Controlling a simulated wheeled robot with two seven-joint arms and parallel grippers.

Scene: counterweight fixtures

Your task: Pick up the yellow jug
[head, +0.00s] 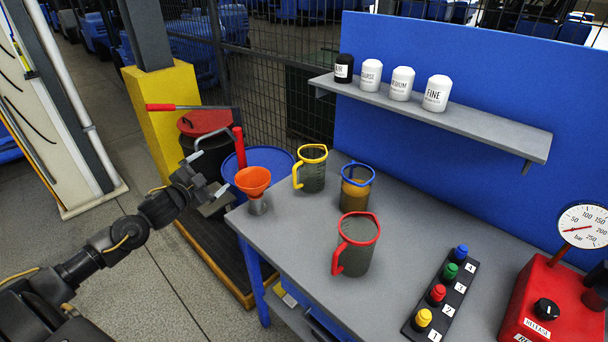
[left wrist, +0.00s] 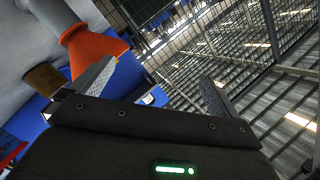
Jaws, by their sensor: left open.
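The yellow jug (head: 318,178) is a clear grey-tinted jug with a yellow rim and a yellow handle on its left side. It stands upright on the grey table in the head view, behind and right of the orange funnel. My left gripper (head: 213,193) is open and empty, left of the funnel near the table's left edge, apart from the jug. In the left wrist view the open jaws (left wrist: 155,92) have nothing between them. I cannot make out the yellow jug for sure in that view. My right gripper is not seen.
An orange funnel (head: 253,182) stands between my left gripper and the jug; it also shows in the left wrist view (left wrist: 92,48). A blue-rimmed jug (head: 355,193) and a red-rimmed jug (head: 356,254) stand to the right. A shelf (head: 470,125) holds several bottles.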

